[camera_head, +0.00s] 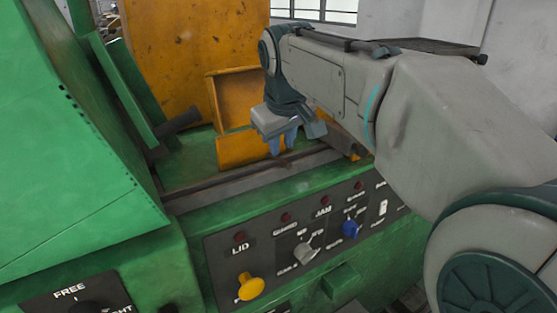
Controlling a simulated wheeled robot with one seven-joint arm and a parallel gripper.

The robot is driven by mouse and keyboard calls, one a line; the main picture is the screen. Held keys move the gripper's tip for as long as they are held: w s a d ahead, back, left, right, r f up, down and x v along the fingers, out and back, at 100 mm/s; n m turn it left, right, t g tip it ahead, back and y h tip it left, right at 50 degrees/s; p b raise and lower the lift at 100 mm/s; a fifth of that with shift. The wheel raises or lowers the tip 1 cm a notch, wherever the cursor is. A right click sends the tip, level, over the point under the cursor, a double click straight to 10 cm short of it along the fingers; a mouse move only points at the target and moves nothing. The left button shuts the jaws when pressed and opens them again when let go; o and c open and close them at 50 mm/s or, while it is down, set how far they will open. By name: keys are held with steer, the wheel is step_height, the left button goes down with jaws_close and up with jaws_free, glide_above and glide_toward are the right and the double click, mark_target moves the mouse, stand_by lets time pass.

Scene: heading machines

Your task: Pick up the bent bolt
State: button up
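My gripper (283,145) points down over the green machine's bed, in front of the yellow-orange block. Its two blue-grey fingers appear slightly apart, with nothing visible between them. I cannot clearly make out the bent bolt. A small dark spot (284,163) lies on the dark rail just below the fingers, too small to identify. The gripper and its wrist hide part of the bed behind them.
A control panel (310,235) with a yellow knob (250,287), grey switch (306,252) and blue knob (350,230) faces me. A raised green cover (75,150) stands left. A dark rod (178,122) sticks out near it. A yellow-orange housing (180,50) stands behind.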

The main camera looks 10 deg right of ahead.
mark_target(280, 158)
steer(key=shift+w+p+x, duration=0.15)
steer(key=shift+x, duration=1.15)
steer(key=shift+w+p+x, duration=0.15)
steer(key=shift+x, duration=1.1)
steer(key=shift+r, duration=0.15)
jaws_close()
